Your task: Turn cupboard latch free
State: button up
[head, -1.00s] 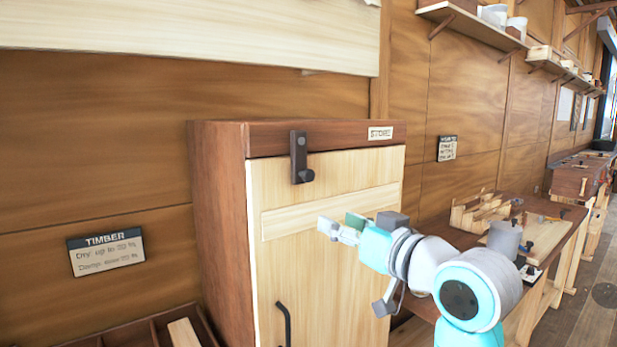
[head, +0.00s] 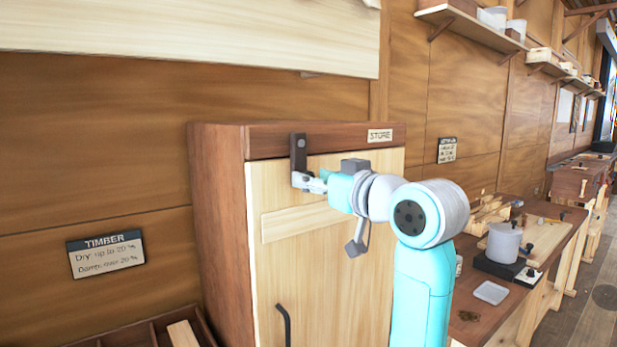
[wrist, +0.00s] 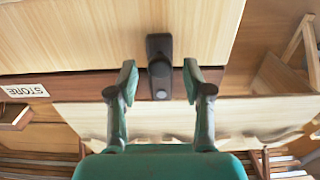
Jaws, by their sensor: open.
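The dark cupboard latch (head: 298,152) stands upright at the top of the pale cupboard door (head: 330,262), over the edge between the door and the brown top rail. My gripper (head: 309,183) is at the latch's lower end and hides part of it and its knob. In the wrist view the latch (wrist: 159,50) lies between the two open fingers of my gripper (wrist: 161,80), with a gap on each side. The fingers do not appear to touch it. The door looks shut.
A black door handle (head: 284,322) is lower on the door. A STORE label (head: 380,135) is on the top rail. A workbench (head: 545,262) with a pot and tools stands to the right. A timber bin (head: 150,330) is at the lower left.

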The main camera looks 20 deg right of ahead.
jog(key=shift+x, duration=1.2)
grip_shut()
